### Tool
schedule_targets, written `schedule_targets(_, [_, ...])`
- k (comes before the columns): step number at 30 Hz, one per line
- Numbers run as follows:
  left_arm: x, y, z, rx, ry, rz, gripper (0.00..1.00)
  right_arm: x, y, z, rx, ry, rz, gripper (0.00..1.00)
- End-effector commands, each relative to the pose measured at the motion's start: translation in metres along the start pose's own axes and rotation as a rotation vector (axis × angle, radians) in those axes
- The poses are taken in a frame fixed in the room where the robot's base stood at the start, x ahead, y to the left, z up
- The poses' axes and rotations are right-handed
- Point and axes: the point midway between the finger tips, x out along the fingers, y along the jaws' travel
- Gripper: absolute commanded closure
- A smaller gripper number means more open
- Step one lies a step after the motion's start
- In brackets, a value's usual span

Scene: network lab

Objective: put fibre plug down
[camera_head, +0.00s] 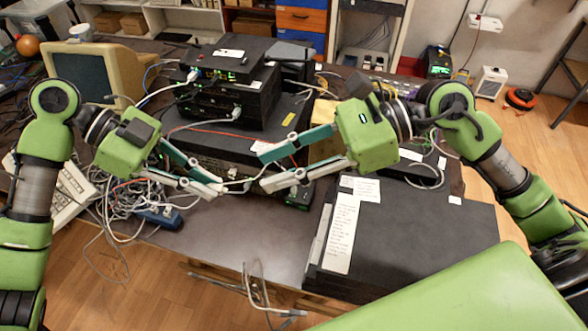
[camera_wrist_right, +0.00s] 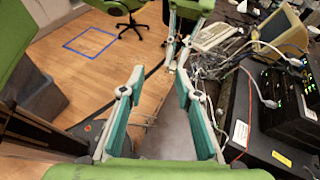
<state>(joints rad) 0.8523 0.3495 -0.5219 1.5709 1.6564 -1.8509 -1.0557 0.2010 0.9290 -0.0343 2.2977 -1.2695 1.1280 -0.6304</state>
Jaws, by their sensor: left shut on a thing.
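My left gripper (camera_head: 218,187) is shut in the middle of the head view, above the front part of the dark table. The fibre plug between its fingertips is too small and too hidden to make out. A thin pale cable (camera_head: 243,181) shows at those fingertips and runs toward the right gripper. My right gripper (camera_head: 263,170) faces it from the right, a short gap away, with its fingers spread apart. In the right wrist view the right gripper (camera_wrist_right: 158,82) is open and nothing clear shows between its fingers. The left gripper (camera_wrist_right: 174,66) shows beyond it.
Stacked network devices (camera_head: 228,85) with plugged cables stand behind the grippers. A tangle of cables (camera_head: 135,200) and a keyboard (camera_head: 65,195) lie at left. A large black case (camera_head: 420,245) with paper labels is at front right. Bare table (camera_head: 255,235) lies below the grippers.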

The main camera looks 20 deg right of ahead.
Motion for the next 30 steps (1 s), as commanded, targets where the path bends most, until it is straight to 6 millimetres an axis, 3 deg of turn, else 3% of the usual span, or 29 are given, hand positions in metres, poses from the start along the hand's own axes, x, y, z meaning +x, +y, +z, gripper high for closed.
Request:
schedule_targets(9, [0.000,0.000,0.000,0.000,0.000,0.000,1.00,-0.013,0.005,-0.023,0.079,0.006,-0.183,0.69])
schedule_targets(16, [0.000,0.000,0.000,-0.001,0.000,0.000,1.00,-0.014,0.003,-0.027,0.094,0.009,-0.226,0.69])
schedule_targets(23, [0.000,0.000,0.000,0.000,0.000,0.000,1.00,0.011,-0.003,-0.026,0.091,0.007,-0.224,0.69])
schedule_targets(30, [0.000,0.000,0.000,0.000,0.000,0.000,1.00,0.052,-0.012,-0.027,0.094,0.003,-0.223,0.69])
